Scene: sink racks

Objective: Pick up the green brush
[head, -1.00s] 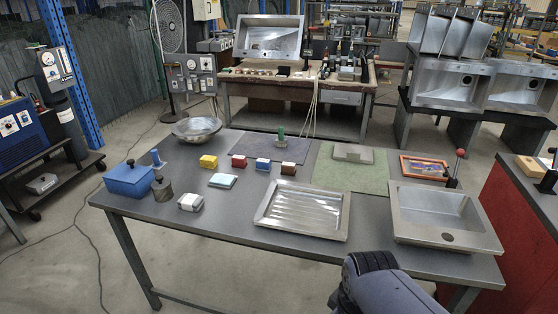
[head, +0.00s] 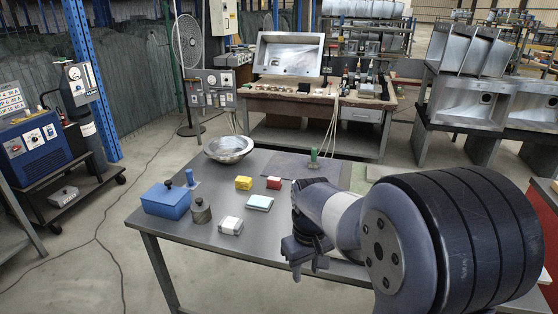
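A small green upright object (head: 313,158), which looks like the green brush, stands on a dark mat (head: 285,165) near the far edge of the grey table in the head view. It is small, and its bristles cannot be made out. My gripper (head: 307,268) hangs over the table's front edge, well nearer to the camera than the green object and apart from it. Its fingers point down. They are small and dark, so I cannot tell how far apart they are. No object shows in them.
My arm hides the table's right side.

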